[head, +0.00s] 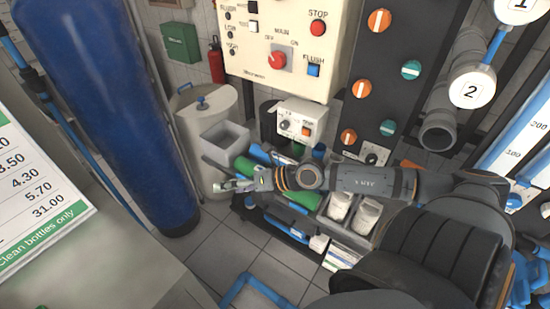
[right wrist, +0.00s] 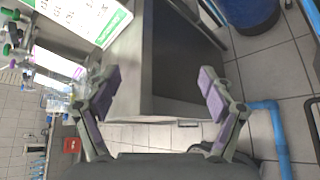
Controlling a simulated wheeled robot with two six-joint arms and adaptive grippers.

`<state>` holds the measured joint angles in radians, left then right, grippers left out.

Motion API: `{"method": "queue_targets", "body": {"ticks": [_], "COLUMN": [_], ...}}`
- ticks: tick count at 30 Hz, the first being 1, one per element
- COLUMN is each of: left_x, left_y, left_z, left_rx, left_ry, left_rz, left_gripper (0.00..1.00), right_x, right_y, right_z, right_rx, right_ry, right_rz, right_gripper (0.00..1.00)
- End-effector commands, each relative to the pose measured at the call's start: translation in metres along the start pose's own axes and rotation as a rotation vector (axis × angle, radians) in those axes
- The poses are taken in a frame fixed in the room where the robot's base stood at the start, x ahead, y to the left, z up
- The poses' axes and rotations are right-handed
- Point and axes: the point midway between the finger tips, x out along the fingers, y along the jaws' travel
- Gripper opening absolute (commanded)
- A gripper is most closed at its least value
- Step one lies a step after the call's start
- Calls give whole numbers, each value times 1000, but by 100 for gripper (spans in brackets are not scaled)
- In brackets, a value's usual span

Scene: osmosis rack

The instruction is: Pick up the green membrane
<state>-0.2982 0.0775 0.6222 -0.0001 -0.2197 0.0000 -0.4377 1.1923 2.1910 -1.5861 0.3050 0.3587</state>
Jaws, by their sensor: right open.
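A green cylinder, the membrane (head: 247,167), lies among parts in the low rack in the middle of the head view. My right forearm and wrist cross in front of it. More green (head: 293,197) shows below the wrist; I cannot tell if it is the same piece. My right gripper (head: 220,182) is left of the wrist, near the green cylinder in the picture, apparently above the rack. In the right wrist view the gripper (right wrist: 161,88) has its fingers wide apart with nothing between them. The membrane is not visible there. My left gripper is not in view.
A grey open box (head: 225,137) and a cream tank (head: 205,120) stand behind the gripper. A tall blue cylinder (head: 110,100) stands left. Two white jars (head: 366,214) sit in the rack below my forearm. A grey counter (head: 100,262) fills the lower left.

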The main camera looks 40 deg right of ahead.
Motion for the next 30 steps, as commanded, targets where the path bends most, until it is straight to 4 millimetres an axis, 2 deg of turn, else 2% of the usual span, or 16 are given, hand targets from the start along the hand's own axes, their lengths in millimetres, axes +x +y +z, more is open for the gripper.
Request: {"method": "queue_targets", "body": {"ticks": [1, 3, 6, 7, 9, 11, 14, 16, 24, 30], "left_x": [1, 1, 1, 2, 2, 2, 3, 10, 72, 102], "left_y": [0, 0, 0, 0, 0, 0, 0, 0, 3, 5], "left_z": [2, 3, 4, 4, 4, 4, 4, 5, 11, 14], "left_rx": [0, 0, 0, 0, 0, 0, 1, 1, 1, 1], "left_ry": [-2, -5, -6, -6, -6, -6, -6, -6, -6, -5], "left_rz": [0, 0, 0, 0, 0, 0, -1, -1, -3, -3], "left_gripper": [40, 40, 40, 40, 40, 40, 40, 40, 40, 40], "right_x": [-9, -32, -69, -78, -94, -100, -102, -99, -79, -71], "right_y": [-31, -77, -123, -131, -143, -147, -150, -154, -183, -193], "right_z": [-13, -15, 5, 12, 25, 31, 33, 30, 22, 22], "right_rx": [-181, -380, -570, -606, -664, -687, -695, -694, -695, -692], "right_ry": [152, 313, 440, 459, 488, 499, 502, 501, 499, 500], "right_rz": [-150, -367, -624, -681, -775, -815, -829, -828, -827, -825], "right_gripper": [82, 82, 82, 82, 82, 82, 82, 82, 82, 82]}}
